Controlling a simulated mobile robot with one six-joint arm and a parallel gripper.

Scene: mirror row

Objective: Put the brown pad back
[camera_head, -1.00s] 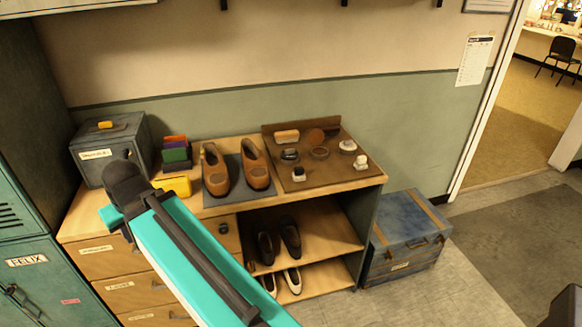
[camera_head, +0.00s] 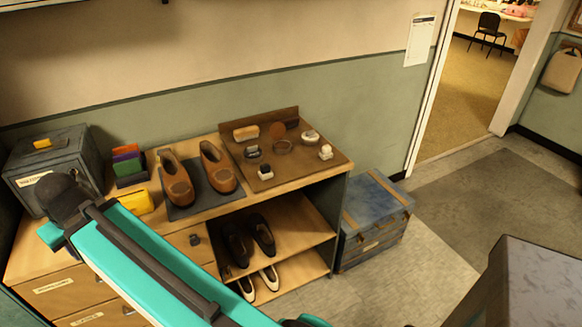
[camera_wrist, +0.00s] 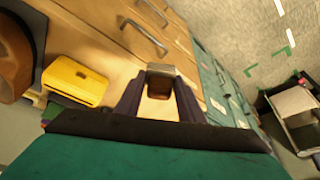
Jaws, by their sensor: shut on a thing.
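In the wrist view my gripper (camera_wrist: 160,82) is shut on a small brown block with a greyish top face, the brown pad (camera_wrist: 159,86). It is held in front of the wooden drawer fronts. In the head view the pad and fingers are hidden behind my teal arm, at the left end of the bench. A small rack of coloured pads (camera_head: 128,165) in orange, purple and green stands at the back of the bench, beside the grey box. A yellow box (camera_head: 136,202) lies in front of the rack; it also shows in the wrist view (camera_wrist: 75,80).
A grey lidded box (camera_head: 50,165) stands at the left. Brown shoes (camera_head: 178,183) sit on a dark mat (camera_head: 197,206). A brown board (camera_head: 300,168) holds several small shoe-care items at the right. Shelves below hold more shoes. A blue trunk (camera_head: 372,222) stands right of the bench.

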